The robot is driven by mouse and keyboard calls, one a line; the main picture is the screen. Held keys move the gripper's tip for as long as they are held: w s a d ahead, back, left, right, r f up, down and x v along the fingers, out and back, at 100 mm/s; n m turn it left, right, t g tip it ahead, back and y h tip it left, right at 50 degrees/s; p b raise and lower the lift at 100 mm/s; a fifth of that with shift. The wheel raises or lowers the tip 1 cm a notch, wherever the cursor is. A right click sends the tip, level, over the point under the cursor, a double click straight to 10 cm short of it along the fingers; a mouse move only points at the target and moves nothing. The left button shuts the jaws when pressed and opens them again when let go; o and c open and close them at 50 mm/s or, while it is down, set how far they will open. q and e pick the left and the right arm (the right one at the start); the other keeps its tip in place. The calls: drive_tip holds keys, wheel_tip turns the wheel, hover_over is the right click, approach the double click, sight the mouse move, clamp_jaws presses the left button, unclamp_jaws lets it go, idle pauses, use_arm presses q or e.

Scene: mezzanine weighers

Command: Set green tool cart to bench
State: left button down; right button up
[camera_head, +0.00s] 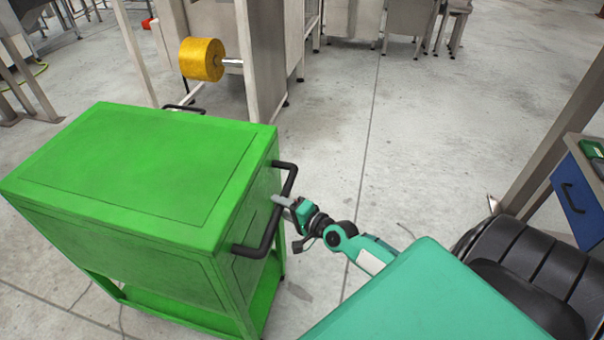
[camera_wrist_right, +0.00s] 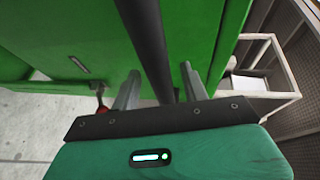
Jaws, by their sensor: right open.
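The green tool cart (camera_head: 130,165) stands on the floor at the left of the head view, with a flat lidded top and a lower shelf. A black handle (camera_head: 270,225) sticks out from its right end, and another shows at its far side. My right gripper (camera_head: 277,200) is at this near handle. In the right wrist view, the open fingers (camera_wrist_right: 158,90) stand on either side of the black handle bar (camera_wrist_right: 150,45), with gaps visible. The cart's green panel (camera_wrist_right: 80,40) is behind the bar. My left gripper is not in view.
A bench with a blue drawer (camera_head: 578,195) is at the right edge, near a black ribbed object (camera_head: 515,255). A steel machine with a yellow roll (camera_head: 202,59) stands behind the cart. The concrete floor (camera_head: 430,130) between is clear.

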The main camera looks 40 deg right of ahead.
drive_tip(key=b+v, duration=0.3)
drive_tip(key=v, duration=1)
idle(0.4)
drive_tip(key=s+d+f+n+g+h, duration=0.1)
drive_tip(key=s+f+n+g, duration=0.15)
drive_tip(key=f, duration=0.85)
drive_tip(key=s+d+f+n+g+h, duration=0.1)
drive_tip(key=s+d+f+g+h, duration=0.15)
drive_tip(key=f, duration=0.85)
drive_tip(key=s+f+n+g, duration=0.1)
drive_tip(key=s+f+n, duration=0.15)
drive_tip(key=f, duration=0.75)
drive_tip(key=s+a+f+n+g, duration=0.2)
drive_tip(key=s+a+f+n, duration=0.1)
drive_tip(key=s+f, duration=0.5)
drive_tip(key=s+a+f+n+g, duration=0.3)
drive_tip(key=s+a+f+n, duration=0.1)
drive_tip(key=s+f, duration=0.4)
drive_tip(key=s+a+f+n+g, duration=0.3)
drive_tip(key=s+a+f, duration=0.3)
drive_tip(key=s, duration=0.5)
wheel_tip(320, 180, down, 2)
drive_tip(key=shift+s+f+n+h, duration=0.15)
drive_tip(key=shift+s+n+h, duration=0.15)
drive_tip(key=shift+n+h, duration=0.1)
drive_tip(key=shift+d, duration=0.1)
